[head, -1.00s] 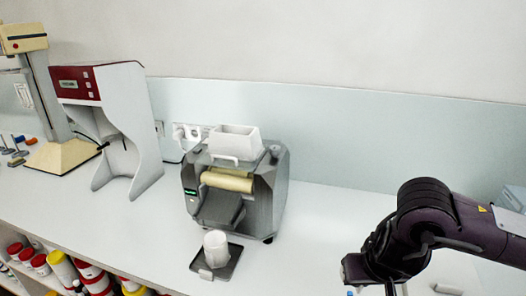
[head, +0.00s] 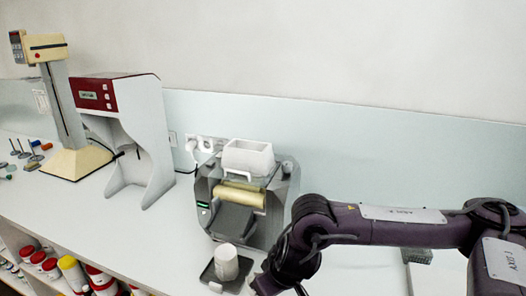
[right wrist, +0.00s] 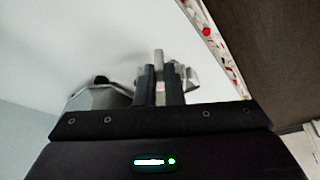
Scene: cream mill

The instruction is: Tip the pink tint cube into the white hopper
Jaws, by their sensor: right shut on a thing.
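The white hopper (head: 248,157) is an open box on top of the grey mill (head: 250,205). My right arm reaches in from the right, and its wrist is low in front of the mill's right side; the fingers are cut off by the lower edge of the head view. My left gripper is not in view.
A white cup (head: 226,262) stands on a dark tray (head: 207,274) before the mill, close to my right wrist. A red and white machine (head: 120,95) and a cream stand (head: 75,163) are at the left. Shelves with paint pots are below the counter.

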